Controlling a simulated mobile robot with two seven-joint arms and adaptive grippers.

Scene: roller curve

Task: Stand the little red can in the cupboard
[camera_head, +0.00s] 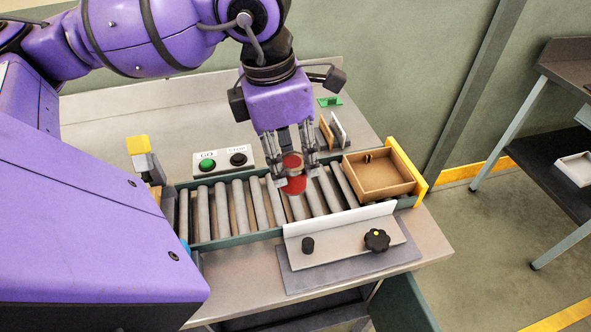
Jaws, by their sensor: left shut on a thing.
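The little red can (293,184) is at the middle of the view, over the grey rollers. My left gripper (294,180) points down and is shut on the can, with a finger on each side. The fingers hide part of the can, and I cannot tell whether it touches the rollers. No cupboard can be made out for sure. My right gripper does not show.
The roller track (233,205) runs across the bench. A wooden tray (378,178) sits at its right end by a yellow stop (410,170). A button box (222,161) stands behind. A white guide plate with a black knob (377,239) is in front.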

